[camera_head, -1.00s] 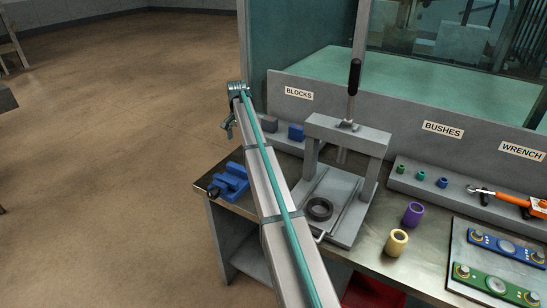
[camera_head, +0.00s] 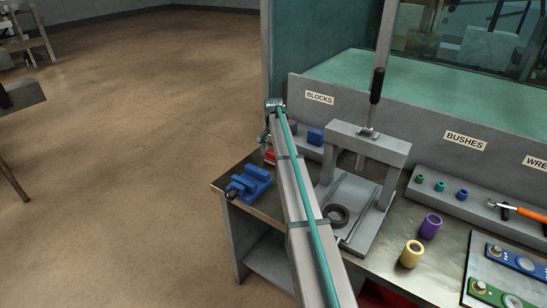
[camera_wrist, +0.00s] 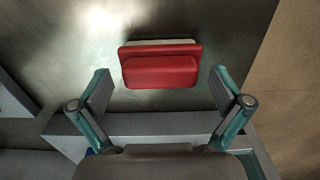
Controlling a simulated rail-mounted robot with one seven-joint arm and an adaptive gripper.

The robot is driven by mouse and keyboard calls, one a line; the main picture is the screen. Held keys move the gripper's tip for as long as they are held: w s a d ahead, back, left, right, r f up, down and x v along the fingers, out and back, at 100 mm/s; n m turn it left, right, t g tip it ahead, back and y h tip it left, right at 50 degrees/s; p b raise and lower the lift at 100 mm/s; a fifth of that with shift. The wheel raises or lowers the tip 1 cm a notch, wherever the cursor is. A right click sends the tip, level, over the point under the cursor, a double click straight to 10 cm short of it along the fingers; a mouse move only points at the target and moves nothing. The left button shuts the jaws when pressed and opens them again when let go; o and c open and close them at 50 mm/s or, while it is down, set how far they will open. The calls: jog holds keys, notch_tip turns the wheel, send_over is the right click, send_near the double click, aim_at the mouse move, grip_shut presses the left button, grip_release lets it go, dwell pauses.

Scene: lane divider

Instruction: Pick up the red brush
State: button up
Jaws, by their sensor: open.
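The red brush (camera_wrist: 160,70) lies on the metal bench top in the wrist view, with a pale strip along its far edge. In the head view a small red part of it (camera_head: 270,157) shows beside my arm, which hides the rest. My gripper (camera_wrist: 161,92) is open and empty, one finger to the left and one to the right of the brush, with gaps on both sides. The brush lies between and slightly beyond the fingers. In the head view my gripper (camera_head: 266,137) is small and partly hidden by my arm.
A blue vise (camera_head: 249,184) stands near the bench's left edge. A grey press (camera_head: 365,190) stands right of my arm. A grey ledge (camera_wrist: 150,123) runs close under the fingers. The bench edge and floor (camera_wrist: 290,80) lie to the right in the wrist view.

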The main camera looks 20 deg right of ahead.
jog(key=shift+f+p, duration=0.3)
jog(key=shift+f, duration=1.1)
jog(key=c, duration=0.8)
jog(key=shift+r, duration=0.15)
jog(key=shift+r, duration=0.25)
jog(key=shift+r+b, duration=0.5)
jog(key=shift+r, duration=0.45)
jog(key=s+d+r+b, duration=0.1)
jog(key=s+r+b, duration=0.3)
jog(key=s+r, duration=0.6)
jog(key=s, duration=0.4)
jog(key=shift+d+r, duration=0.15)
jog(key=shift+d, duration=0.15)
